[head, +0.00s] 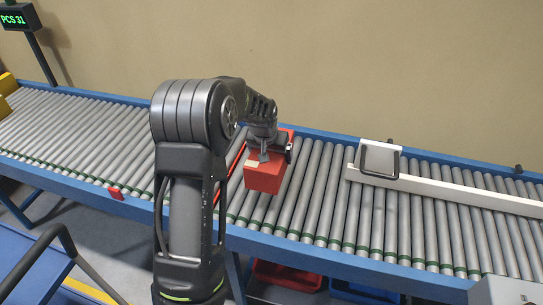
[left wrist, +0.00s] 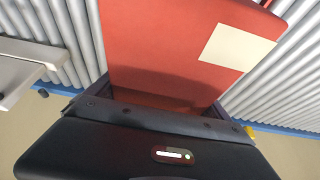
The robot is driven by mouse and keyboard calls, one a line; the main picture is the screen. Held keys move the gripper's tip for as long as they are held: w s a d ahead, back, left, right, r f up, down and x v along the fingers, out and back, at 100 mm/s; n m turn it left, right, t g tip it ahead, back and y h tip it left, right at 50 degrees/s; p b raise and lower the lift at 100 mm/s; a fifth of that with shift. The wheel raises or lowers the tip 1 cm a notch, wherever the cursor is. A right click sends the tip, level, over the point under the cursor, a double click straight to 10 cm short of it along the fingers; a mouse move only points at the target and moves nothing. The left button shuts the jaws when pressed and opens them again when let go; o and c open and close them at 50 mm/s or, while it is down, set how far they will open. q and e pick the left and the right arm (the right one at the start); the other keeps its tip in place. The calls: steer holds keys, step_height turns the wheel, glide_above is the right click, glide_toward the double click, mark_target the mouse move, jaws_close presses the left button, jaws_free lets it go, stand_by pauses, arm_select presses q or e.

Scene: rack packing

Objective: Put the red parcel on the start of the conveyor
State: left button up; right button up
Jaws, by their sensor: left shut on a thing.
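The red parcel (head: 264,178) is a box with a pale label; it is over the conveyor's grey rollers (head: 322,185) near the middle of the head view. My left gripper (head: 266,152) is shut on it from above. In the left wrist view the red parcel (left wrist: 165,45) fills the space between the jaws, with its label at the right. I cannot tell whether its underside touches the rollers. My arm hides part of the conveyor to the left of the parcel. My right gripper is not in view.
A white guide bar (head: 450,190) crosses the rollers at right, with a dark-framed bracket (head: 379,160) on it. Blue side rails (head: 330,255) edge the conveyor. A small red block (head: 115,192) sits on the near rail. Red (head: 285,276) and blue bins stand below.

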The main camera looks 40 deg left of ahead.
mark_target(282, 174)
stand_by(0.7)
arm_select(q)
steer(key=shift+s+n, duration=0.1)
steer(key=shift+n, duration=0.2)
steer(key=s, duration=0.1)
steer(key=d+f, duration=0.1)
steer(key=s, duration=0.1)
steer(key=shift+s+d+f, duration=0.3)
steer(key=shift+s+d, duration=0.05)
steer(key=d, duration=0.3)
steer(key=s+d, duration=0.1)
steer(key=d, duration=0.1)
steer(key=shift+r, duration=0.3)
steer(key=d+r+m, duration=0.2)
steer(key=d+r, duration=0.1)
steer(key=d, duration=0.5)
steer(key=d+r+m+h, duration=0.1)
steer(key=d+r+m, duration=0.1)
steer(key=d, duration=0.7)
steer(key=shift+s+r, duration=0.45)
steer(key=shift+r, duration=0.15)
steer(key=shift+a, duration=0.15)
